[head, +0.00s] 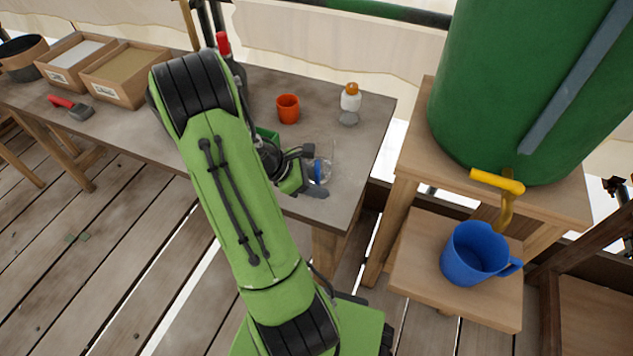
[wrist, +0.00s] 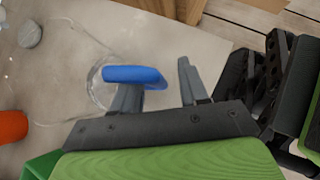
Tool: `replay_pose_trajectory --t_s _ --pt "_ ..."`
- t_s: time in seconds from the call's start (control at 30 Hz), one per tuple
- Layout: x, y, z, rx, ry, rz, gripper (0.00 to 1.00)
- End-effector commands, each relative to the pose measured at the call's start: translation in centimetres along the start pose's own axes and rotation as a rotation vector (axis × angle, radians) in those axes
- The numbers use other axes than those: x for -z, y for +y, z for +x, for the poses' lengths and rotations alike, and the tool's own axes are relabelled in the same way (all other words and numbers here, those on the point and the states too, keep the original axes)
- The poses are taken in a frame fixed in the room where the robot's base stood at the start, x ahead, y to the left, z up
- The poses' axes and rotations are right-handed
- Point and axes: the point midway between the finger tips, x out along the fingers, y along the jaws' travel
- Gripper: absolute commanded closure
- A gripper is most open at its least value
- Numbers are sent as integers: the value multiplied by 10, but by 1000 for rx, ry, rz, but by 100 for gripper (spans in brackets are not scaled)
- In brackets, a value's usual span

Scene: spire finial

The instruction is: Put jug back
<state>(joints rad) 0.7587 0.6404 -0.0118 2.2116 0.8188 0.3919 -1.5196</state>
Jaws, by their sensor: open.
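A clear jug with a blue handle (head: 318,172) stands on the grey table near its right front corner; its see-through body is hard to make out. In the wrist view the blue handle (wrist: 135,76) crosses over one finger, with the round clear rim to its left. My gripper (head: 311,171) is open at the jug, its fingers (wrist: 160,88) apart around part of the handle; whether they touch it I cannot tell. A blue mug-like vessel (head: 472,256) stands on the low wooden stand under the yellow tap (head: 497,182).
An orange cup (head: 288,109) and a small bottle with an orange cap (head: 350,97) stand behind my gripper; a grey stone-like piece (head: 348,119) lies by the bottle. Wooden trays (head: 125,77) and a red-handled tool (head: 70,107) are at left. A green barrel (head: 500,90) stands right.

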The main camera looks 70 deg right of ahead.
Motion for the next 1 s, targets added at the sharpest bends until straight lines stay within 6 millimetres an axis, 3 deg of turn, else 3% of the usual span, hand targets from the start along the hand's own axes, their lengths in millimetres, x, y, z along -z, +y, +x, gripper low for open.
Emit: replay_pose_trajectory --t_s 0.13,0.3,0.5,0.87,0.97,1.0 --pt "-3 2 -22 -6 0 -1 56" --pt "-5 2 -71 -7 1 -1 56" --pt "-4 1 -113 -5 0 0 56" --pt "-2 0 -124 -4 3 4 56" --pt "2 -3 -143 -38 71 59 56" --pt "5 -7 -158 -62 126 100 56"
